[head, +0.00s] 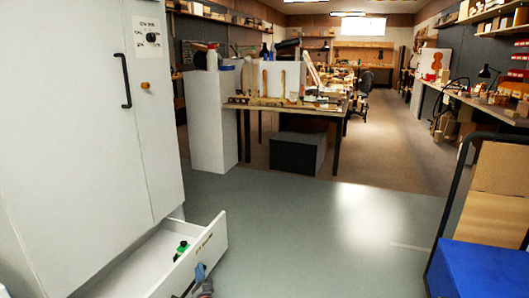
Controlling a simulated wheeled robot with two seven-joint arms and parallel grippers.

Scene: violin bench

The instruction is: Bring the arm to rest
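My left gripper (201,276) shows only as a small grey and blue piece at the bottom edge, by the front panel of an open drawer (215,241). Most of it is cut off by the frame, and I cannot tell whether its fingers are open or shut or whether they touch the drawer. The drawer is pulled out low from a tall white cabinet (80,120). A green and dark object (181,249) lies inside it. My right gripper is not in view.
The cabinet door has a black handle (123,80). A blue box (478,270) and cardboard stand on a black-framed cart (445,215) at lower right. A cluttered workbench (290,106) and a dark box (297,152) are farther back. The grey floor (320,235) between is clear.

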